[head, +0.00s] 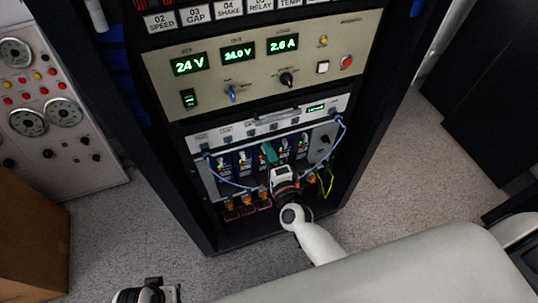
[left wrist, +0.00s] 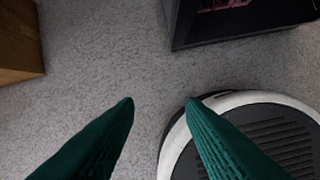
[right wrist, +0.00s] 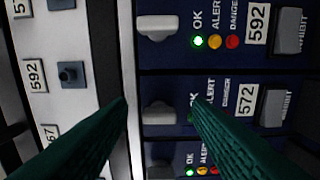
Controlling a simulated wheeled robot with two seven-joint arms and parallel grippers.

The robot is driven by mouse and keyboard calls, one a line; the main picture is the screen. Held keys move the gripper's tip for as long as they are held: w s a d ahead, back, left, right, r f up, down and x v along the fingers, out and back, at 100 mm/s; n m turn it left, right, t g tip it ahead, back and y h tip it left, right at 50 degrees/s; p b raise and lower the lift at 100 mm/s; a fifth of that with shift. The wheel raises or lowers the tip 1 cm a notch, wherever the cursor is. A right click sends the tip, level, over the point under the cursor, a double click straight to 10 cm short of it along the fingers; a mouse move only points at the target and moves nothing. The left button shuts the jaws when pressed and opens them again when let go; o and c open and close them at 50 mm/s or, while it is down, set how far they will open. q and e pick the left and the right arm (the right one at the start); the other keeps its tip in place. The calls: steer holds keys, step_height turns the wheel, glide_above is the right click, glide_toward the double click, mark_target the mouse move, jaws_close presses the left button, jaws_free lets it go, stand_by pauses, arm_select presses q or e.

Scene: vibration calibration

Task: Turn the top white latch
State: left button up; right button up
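White latches sit at the top ends of the dark blue modules in the rack. In the right wrist view, one white latch (right wrist: 157,27) is at the top of the picture, on a module marked 592. Another white latch (right wrist: 157,113) shows between the fingertips of my right gripper (right wrist: 160,103), on a module marked 572. That gripper is open, and I cannot tell whether a finger touches the latch. In the head view my right gripper (head: 268,152) is at the module row and hides part of it. My left gripper (left wrist: 160,101) is open and empty above the floor.
A white panel strip (right wrist: 105,80) with dark knobs runs along the modules. Blue cables (head: 326,158) hang at both sides of the row. A beige power panel (head: 265,65) is above. A wooden box (head: 35,240) stands at left, with carpet (head: 130,220) between.

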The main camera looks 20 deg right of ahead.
steer(key=shift+s, duration=0.1)
arm_select(q)
step_height(320, 180, down, 3)
steer(key=shift+s+r+p, duration=0.15)
steer(key=shift+p, duration=0.25)
arm_select(e)
steer(key=s, duration=1.1)
steer(key=shift+s+d, duration=0.2)
steer(key=shift+s, duration=0.2)
arm_select(q)
steer(key=shift+s, duration=0.1)
